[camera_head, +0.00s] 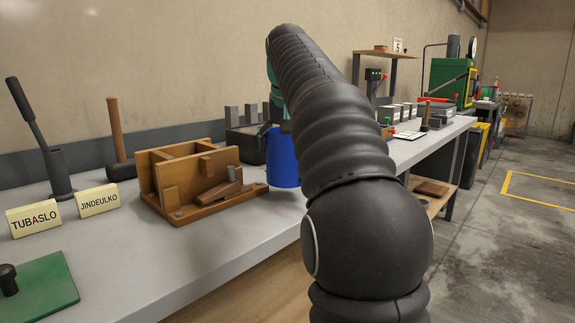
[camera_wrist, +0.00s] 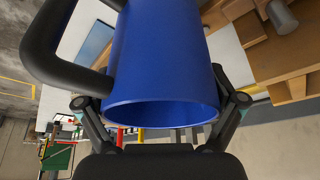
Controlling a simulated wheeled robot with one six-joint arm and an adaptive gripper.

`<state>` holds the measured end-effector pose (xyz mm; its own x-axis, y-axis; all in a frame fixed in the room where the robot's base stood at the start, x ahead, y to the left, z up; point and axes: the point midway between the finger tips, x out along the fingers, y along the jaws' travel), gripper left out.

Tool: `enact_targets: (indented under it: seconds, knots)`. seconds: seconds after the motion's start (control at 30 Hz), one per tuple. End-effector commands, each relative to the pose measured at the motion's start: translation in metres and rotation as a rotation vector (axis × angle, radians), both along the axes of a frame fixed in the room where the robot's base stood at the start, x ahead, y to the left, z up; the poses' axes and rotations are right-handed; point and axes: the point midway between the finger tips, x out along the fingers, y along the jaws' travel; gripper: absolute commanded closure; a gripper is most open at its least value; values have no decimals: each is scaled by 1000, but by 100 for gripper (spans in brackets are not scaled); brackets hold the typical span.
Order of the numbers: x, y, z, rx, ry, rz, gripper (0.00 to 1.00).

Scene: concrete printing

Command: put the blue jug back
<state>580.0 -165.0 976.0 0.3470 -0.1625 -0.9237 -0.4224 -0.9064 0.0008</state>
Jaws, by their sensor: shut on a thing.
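The blue jug (camera_head: 284,158) is beside the wooden fixture, partly hidden behind my arm in the head view. I cannot tell whether its base touches the bench (camera_head: 190,262). In the wrist view the jug (camera_wrist: 160,60) fills the middle, with its black handle (camera_wrist: 42,45) to the left and a round rim towards the camera. My gripper (camera_wrist: 162,112) is shut on the jug, one finger on each side of it. In the head view my arm hides most of the gripper.
The wooden fixture (camera_head: 190,178) stands just left of the jug. A mallet (camera_head: 117,135), a lever tool (camera_head: 45,145), two name signs, TUBASLO (camera_head: 34,218) and JINDEULKO (camera_head: 98,200), and a green plate (camera_head: 42,290) are further left. Grey blocks stand behind. The floor (camera_head: 510,225) at right is open.

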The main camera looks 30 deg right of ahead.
Motion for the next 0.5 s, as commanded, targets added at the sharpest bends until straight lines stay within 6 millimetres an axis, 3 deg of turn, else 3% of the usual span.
enact_targets:
  seconds: [0.23,0.5]
  knots:
    - [-1,0,-32,0,-1,0,76]
    - [0,0,-37,-1,-3,0,76]
